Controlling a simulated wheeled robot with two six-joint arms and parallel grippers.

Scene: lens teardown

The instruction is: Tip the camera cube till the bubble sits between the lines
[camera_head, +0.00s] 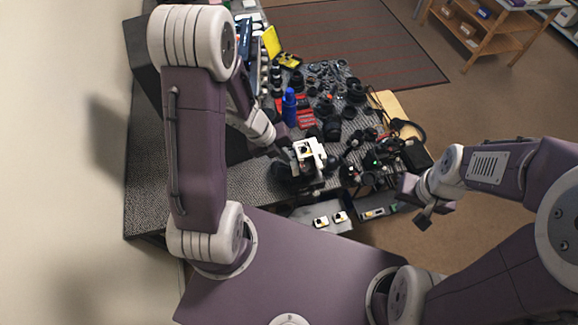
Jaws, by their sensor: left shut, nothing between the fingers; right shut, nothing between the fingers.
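A small white block with dark openings, which looks like the camera cube (312,146), stands near the front edge of the bench among black parts. Whether it is tilted is too small to tell. No bubble or lines can be made out. My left gripper (284,150) reaches down from the left and is shut beside the white block, at its left. Whether it touches the block cannot be told. My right gripper (418,202) is shut and empty, off the bench's front right corner, well apart from the block.
A grey textured bench (250,185) holds many black lens parts, a blue bottle (289,107), red pieces (308,118) and a yellow item (271,42). An open tray (299,212) with small pale pieces sits below the front edge. A wooden shelf (490,45) stands far right.

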